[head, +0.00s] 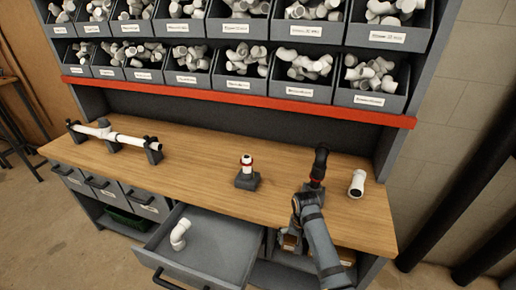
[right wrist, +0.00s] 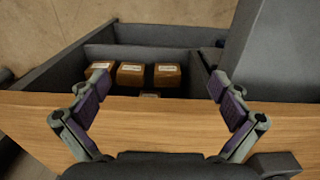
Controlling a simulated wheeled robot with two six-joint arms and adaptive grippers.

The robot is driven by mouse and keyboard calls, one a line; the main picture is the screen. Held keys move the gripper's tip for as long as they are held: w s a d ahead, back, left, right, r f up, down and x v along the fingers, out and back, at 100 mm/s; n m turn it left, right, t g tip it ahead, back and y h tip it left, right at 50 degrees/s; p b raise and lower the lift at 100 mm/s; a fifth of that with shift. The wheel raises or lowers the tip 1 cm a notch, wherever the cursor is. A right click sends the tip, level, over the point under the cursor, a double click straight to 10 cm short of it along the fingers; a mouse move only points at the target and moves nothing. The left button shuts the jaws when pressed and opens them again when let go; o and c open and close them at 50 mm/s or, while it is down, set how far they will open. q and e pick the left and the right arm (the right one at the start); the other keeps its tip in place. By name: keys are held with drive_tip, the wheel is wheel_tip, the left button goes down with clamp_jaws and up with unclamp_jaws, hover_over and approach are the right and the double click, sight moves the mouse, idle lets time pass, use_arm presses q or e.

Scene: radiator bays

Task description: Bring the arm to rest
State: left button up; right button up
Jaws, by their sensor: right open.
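My right arm (head: 320,245) reaches in from the bottom right of the head view over the front of the wooden workbench (head: 215,165). In the right wrist view my right gripper (right wrist: 158,80) is open, its two fingers wide apart with nothing between them. It is above the bench's front edge, facing an open compartment (right wrist: 195,95). The gripper's jaws are hard to make out in the head view. My left gripper is not in view.
A stand (head: 247,181) holds a white fitting with a red ring. A white fitting (head: 357,184) is at right. An open drawer (head: 205,250) holds a white elbow (head: 180,234). Brown boxes (right wrist: 131,74) lie below. A white pipe (head: 128,138) rests at left.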

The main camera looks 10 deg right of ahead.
drive_tip(key=s+d+f+n+b, duration=0.1)
drive_tip(key=s+f, duration=0.5)
drive_tip(key=f, duration=0.6)
drive_tip(key=s+d+f+n+b, duration=0.15)
drive_tip(key=s+f, duration=0.45)
drive_tip(key=f, duration=0.7)
drive_tip(key=s+d+f+n, duration=0.1)
drive_tip(key=s+f, duration=0.4)
drive_tip(key=s, duration=0.4)
drive_tip(key=s+f+n, duration=0.1)
drive_tip(key=s+f, duration=0.4)
drive_tip(key=s, duration=0.4)
drive_tip(key=s+d+f+n+t, duration=0.1)
drive_tip(key=s+f, duration=0.3)
drive_tip(key=s, duration=0.5)
drive_tip(key=shift+d+f+h+b, duration=0.3)
drive_tip(key=shift+f+b, duration=0.1)
drive_tip(key=shift+w+n, duration=0.1)
drive_tip(key=shift+n, duration=0.15)
